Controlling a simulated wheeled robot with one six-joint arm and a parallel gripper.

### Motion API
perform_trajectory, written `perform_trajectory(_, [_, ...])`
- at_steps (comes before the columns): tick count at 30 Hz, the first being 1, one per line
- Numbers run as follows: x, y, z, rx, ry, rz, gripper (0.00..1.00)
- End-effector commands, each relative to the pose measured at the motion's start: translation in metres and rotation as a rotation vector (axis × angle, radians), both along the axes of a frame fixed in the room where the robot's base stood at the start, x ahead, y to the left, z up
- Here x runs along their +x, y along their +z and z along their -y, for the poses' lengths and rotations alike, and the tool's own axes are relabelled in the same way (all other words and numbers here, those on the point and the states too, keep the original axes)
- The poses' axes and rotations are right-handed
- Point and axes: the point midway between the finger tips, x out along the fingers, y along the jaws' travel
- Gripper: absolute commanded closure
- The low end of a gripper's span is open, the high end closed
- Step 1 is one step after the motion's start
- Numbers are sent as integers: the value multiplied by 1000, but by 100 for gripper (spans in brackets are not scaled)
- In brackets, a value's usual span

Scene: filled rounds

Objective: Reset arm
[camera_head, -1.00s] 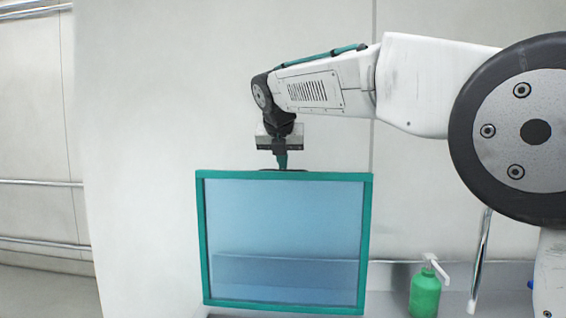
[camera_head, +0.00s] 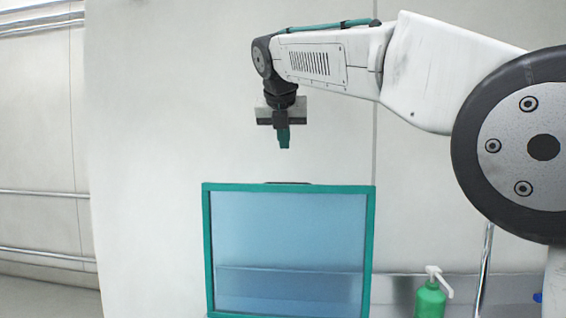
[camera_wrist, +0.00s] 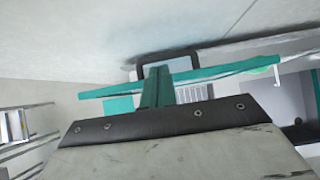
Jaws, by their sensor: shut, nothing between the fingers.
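My gripper (camera_head: 283,139) hangs pointing down in the head view, shut and empty. It is above the top edge of a teal-framed box with a clear blue front (camera_head: 290,245), with a clear gap between them. A dark handle (camera_head: 288,183) lies along the top of the box. In the wrist view my gripper (camera_wrist: 157,75) shows its teal fingers together, with the dark handle loop (camera_wrist: 196,58) beyond them. The teal frame edge (camera_wrist: 215,73) runs across behind the fingers.
A green pump bottle (camera_head: 430,300) with a white nozzle stands right of the box on a pale ledge (camera_head: 395,288). A metal pole (camera_head: 485,260) rises beside it. A pale wall panel (camera_head: 150,150) is behind. Metal rails (camera_head: 45,192) run along the left wall. The air around the gripper is clear.

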Motion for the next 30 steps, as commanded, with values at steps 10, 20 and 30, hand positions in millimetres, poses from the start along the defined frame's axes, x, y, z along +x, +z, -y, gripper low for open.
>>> perform_trajectory(10, [-6, 30, -1, -1, 1, -2, 100])
perform_trajectory(20, [-5, 11, -7, 216, -266, -27, 100])
perform_trajectory(30, [-61, -96, 50, 617, -1085, -198, 100])
